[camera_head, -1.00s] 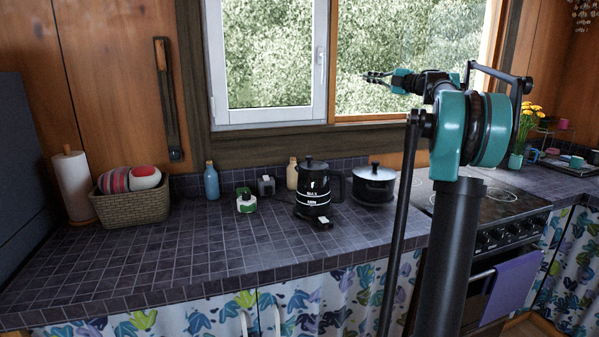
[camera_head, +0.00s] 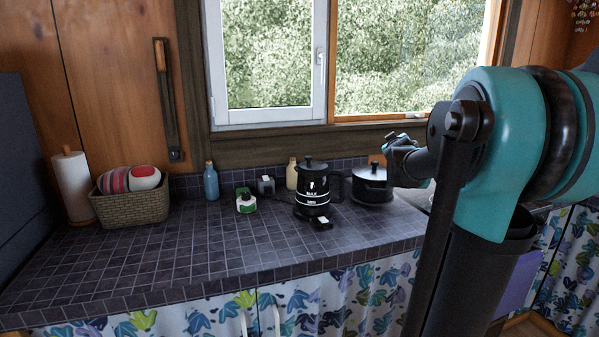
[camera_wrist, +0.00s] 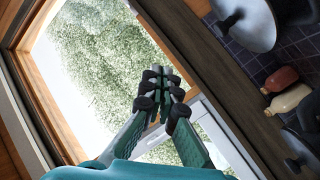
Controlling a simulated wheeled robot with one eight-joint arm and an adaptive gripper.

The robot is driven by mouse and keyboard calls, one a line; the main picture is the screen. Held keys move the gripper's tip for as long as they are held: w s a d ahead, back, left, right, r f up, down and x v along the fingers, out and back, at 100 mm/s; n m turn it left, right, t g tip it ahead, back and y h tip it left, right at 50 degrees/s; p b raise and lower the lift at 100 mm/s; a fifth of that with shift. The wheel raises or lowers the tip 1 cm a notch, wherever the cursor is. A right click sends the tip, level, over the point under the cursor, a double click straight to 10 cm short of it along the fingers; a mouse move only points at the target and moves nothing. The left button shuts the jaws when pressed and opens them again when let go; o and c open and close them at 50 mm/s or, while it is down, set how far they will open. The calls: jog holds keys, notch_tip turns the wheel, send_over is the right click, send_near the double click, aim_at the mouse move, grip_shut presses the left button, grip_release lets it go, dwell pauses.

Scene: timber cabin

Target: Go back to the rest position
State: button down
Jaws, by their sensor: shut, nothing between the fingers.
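My gripper (camera_wrist: 166,80) shows in the wrist view with its teal and black fingers drawn together and nothing between them. Behind the fingers are the window and its sill. In the head view my arm fills the right side, and the small dark end near the wall (camera_head: 400,145) appears to be my gripper, partly hidden by my own arm. It shows in front of the window's lower edge, above and beside the black pot (camera_head: 371,184).
The window (camera_head: 265,60) is behind. The counter's front left is clear.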

jog(key=s+a+f+m+g+y, duration=0.1)
jog(key=s+a+f+g, duration=0.3)
jog(key=s+f, duration=0.8)
jog(key=s+a+f+m+g+y, duration=0.1)
jog(key=s+a+f+g, duration=0.3)
jog(key=s+f, duration=0.8)
jog(key=s+a+f+m+g+y, duration=0.2)
jog(key=s+a+f+g, duration=0.2)
jog(key=s+f, duration=0.9)
jog(key=shift+s+a+m, duration=0.3)
jog(key=shift+s+a, duration=0.4)
jog(key=shift+s, duration=0.2)
